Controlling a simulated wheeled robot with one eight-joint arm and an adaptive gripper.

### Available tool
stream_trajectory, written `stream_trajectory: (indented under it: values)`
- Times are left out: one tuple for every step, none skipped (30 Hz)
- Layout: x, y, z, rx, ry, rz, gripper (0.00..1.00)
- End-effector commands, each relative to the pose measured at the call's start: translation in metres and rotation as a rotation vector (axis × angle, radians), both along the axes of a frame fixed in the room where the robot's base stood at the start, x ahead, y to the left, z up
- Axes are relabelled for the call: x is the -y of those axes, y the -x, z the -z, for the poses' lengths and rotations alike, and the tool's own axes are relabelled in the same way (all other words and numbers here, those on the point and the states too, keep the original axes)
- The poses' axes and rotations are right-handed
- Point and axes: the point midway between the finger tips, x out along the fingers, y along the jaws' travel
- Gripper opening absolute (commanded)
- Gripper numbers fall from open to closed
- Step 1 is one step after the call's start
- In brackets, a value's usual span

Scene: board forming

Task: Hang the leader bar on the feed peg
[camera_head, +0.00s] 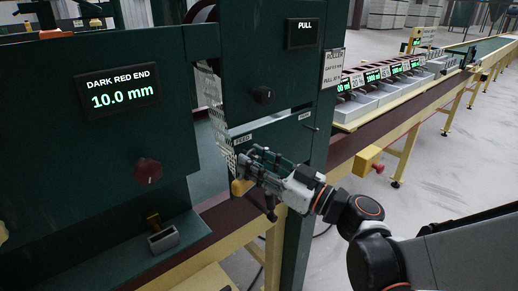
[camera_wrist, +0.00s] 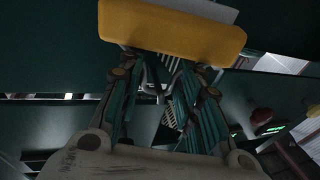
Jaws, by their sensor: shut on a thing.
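My gripper (camera_head: 246,168) is at the front of the dark green machine, just below the small FEED label (camera_head: 243,139). It is shut on the leader bar, a yellow bar (camera_head: 240,187) showing at the fingertips. In the wrist view the yellow bar (camera_wrist: 172,27) spans the top, across and beyond the fingers. A pale perforated strip (camera_head: 215,115) hangs from above to near the bar; whether it is joined to the bar cannot be told. The feed peg is not clearly visible; my fingers cover part of that area.
A panel (camera_head: 120,92) reads DARK RED END 10.0 mm, with a dark red knob (camera_head: 148,171) below. A yellow box with a red button (camera_head: 369,160) projects at right. A conveyor with grey trays (camera_head: 375,100) runs back right.

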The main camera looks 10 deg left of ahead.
Motion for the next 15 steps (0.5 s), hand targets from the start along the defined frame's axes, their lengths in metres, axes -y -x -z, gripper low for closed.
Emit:
stream_trajectory:
  values:
    - [-0.0002,-0.0002,-0.0002,0.000,0.000,0.000,0.06]
    - [-0.0002,-0.0002,-0.0002,0.000,0.000,0.000,0.06]
    - [-0.0002,-0.0002,-0.0002,0.000,0.000,0.000,0.06]
    - [-0.0002,-0.0002,-0.0002,0.000,0.000,0.000,0.37]
    - [-0.0002,-0.0002,-0.0002,0.000,0.000,0.000,0.43]
    - [-0.0002,-0.0002,-0.0002,0.000,0.000,0.000,0.53]
    - [-0.0001,-0.0002,-0.0002,0.000,0.000,0.000,0.56]
    - [-0.0001,-0.0002,-0.0002,0.000,0.000,0.000,0.56]
    - [-0.0001,-0.0002,-0.0001,0.000,0.000,0.000,0.56]
    - [-0.0001,-0.0002,-0.0001,0.000,0.000,0.000,0.56]
    - [-0.0001,-0.0002,-0.0001,0.000,0.000,0.000,0.56]
    - [0.0000,-0.0001,-0.0001,0.000,0.000,0.000,0.56]
    - [0.0000,-0.0001,-0.0001,0.000,0.000,0.000,0.56]
    - [0.0000,-0.0001,-0.0001,0.000,0.000,0.000,0.56]
    - [-0.0001,-0.0001,0.0000,0.000,0.000,0.000,0.56]
